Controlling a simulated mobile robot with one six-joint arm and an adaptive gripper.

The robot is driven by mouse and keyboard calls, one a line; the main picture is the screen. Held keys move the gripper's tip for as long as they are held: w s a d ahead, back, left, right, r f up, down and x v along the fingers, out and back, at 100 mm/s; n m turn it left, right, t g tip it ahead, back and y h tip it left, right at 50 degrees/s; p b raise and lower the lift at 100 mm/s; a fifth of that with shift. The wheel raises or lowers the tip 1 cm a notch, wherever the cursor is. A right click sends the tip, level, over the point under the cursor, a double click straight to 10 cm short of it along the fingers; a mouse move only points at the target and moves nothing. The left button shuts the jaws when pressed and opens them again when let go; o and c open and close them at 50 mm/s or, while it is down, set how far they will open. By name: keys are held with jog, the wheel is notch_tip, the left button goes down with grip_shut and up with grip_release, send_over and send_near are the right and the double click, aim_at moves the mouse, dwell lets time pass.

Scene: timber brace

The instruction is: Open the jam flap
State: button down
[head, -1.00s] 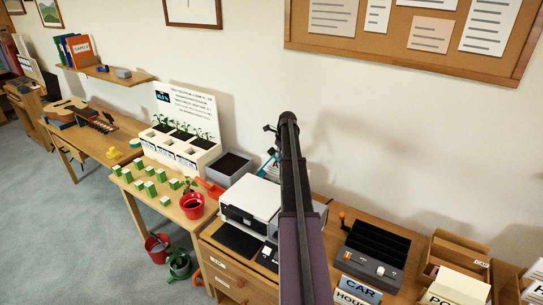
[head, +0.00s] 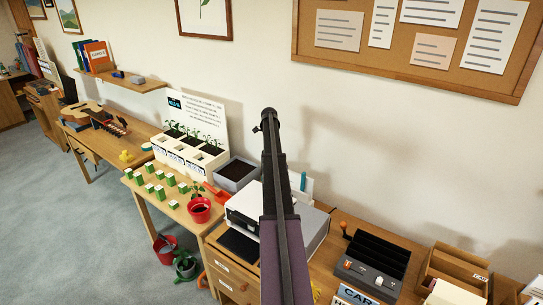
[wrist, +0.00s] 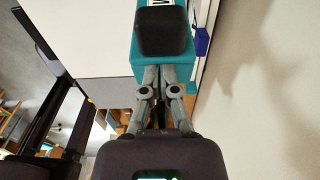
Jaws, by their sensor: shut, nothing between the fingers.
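A white printer (head: 244,201) with a dark front tray (head: 239,245) stands on the wooden desk, partly hidden behind my arm in the head view. I cannot make out a jam flap on it. In the wrist view my gripper (wrist: 163,32) is shut and empty, its dark fingertips together in front of a teal object (wrist: 147,66) with a white label. Whether they touch it I cannot tell. A large pale flat surface (wrist: 85,30), perhaps the printer's top, lies left of the fingers. In the head view the gripper's fingers are not clear.
A black slotted box with switches (head: 375,263) and a wooden tray (head: 455,270) stand right of the printer. A dark-filled grey planter box (head: 236,173) and a red pot (head: 199,210) stand to its left. The wall rises close behind the desk.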

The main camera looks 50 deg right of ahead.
jog(key=w, duration=0.3)
jog(key=shift+w+r, duration=0.25)
jog(key=shift+r, duration=0.05)
jog(key=shift+w, duration=1)
jog(key=shift+w+a+r+p, duration=0.1)
jog(key=shift+r+p, duration=0.05)
jog(key=shift+p, duration=0.2)
jog(key=w+r+p, duration=0.4)
jog(key=r+p, duration=0.4)
jog(key=shift+a+r+p, duration=0.15)
jog(key=shift+r+p, duration=0.2)
